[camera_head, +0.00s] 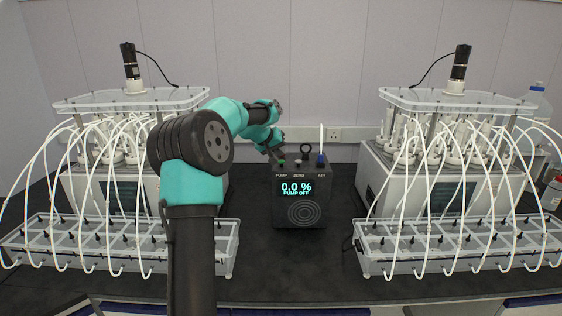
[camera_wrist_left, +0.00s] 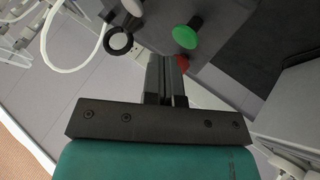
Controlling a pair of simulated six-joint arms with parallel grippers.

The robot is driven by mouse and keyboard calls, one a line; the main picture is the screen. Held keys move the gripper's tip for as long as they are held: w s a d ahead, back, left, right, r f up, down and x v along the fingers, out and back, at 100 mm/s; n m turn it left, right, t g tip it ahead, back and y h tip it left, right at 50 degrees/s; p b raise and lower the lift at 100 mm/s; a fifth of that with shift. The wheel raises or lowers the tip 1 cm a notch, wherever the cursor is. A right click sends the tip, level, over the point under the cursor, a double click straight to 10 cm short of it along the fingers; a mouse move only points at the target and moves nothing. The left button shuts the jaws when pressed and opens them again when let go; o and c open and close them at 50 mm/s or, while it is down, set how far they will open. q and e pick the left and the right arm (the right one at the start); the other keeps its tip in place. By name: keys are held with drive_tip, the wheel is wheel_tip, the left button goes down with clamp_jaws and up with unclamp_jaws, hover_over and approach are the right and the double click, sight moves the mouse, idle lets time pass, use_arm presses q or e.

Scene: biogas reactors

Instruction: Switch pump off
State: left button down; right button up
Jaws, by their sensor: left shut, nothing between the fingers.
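The dark analyser box (camera_head: 299,215) stands on the bench between the two reactor units. Its screen (camera_head: 296,189) reads "0.0 %" and "PUMP OFF", and labels above it read PUMP, ZERO and AIR. A green button (camera_wrist_left: 184,37) stands up from the box in the left wrist view. A red button (camera_wrist_left: 183,62) shows beside it, partly hidden by my fingertips. My left gripper (camera_head: 277,158) is shut and empty at the top left of the box, close to the PUMP label. Its fingertips (camera_wrist_left: 166,60) are at the red button; I cannot tell whether they touch it. My right gripper is out of view.
Reactor units with many white tubes stand left (camera_head: 135,103) and right (camera_head: 455,103), with clear tube racks (camera_head: 232,240) in front. A black ring (camera_wrist_left: 118,42) and a white knob (camera_wrist_left: 133,7) are near the buttons. The bench (camera_head: 320,265) before the box is clear.

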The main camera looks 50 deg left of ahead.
use_arm(q)
drive_tip(key=shift+r, duration=2.9)
